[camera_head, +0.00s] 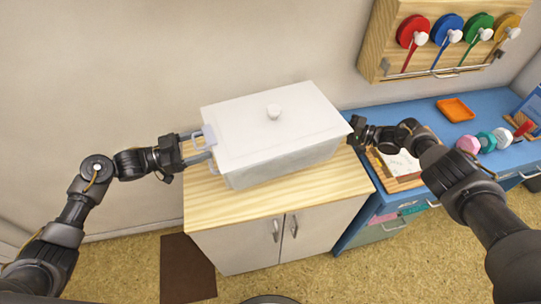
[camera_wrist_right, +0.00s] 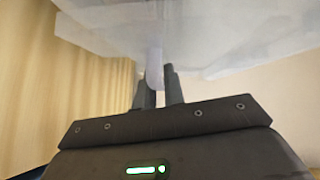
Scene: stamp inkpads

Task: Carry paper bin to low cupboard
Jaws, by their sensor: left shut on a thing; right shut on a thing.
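The paper bin (camera_head: 270,135) is a white lidded box with a round knob on top. It is over the wooden top (camera_head: 330,195) of the low cupboard (camera_head: 255,245); I cannot tell whether it rests on it. My left gripper (camera_head: 188,152) is shut on the bin's left handle (camera_head: 203,140). My right gripper (camera_head: 357,130) is at the bin's right end, where the bin hides its fingertips. In the right wrist view, my right gripper (camera_wrist_right: 160,92) is shut on the other pale handle (camera_wrist_right: 154,68), under the bin's overhanging lid (camera_wrist_right: 200,25).
A blue desk (camera_head: 380,118) stands right of the cupboard, bearing a wooden tray (camera_head: 392,183) with paper, an orange tray (camera_head: 455,109) and several stamps (camera_head: 485,142). A wooden wall rack (camera_head: 375,45) holds coloured discs. A brown mat (camera_head: 187,268) lies on the floor at left.

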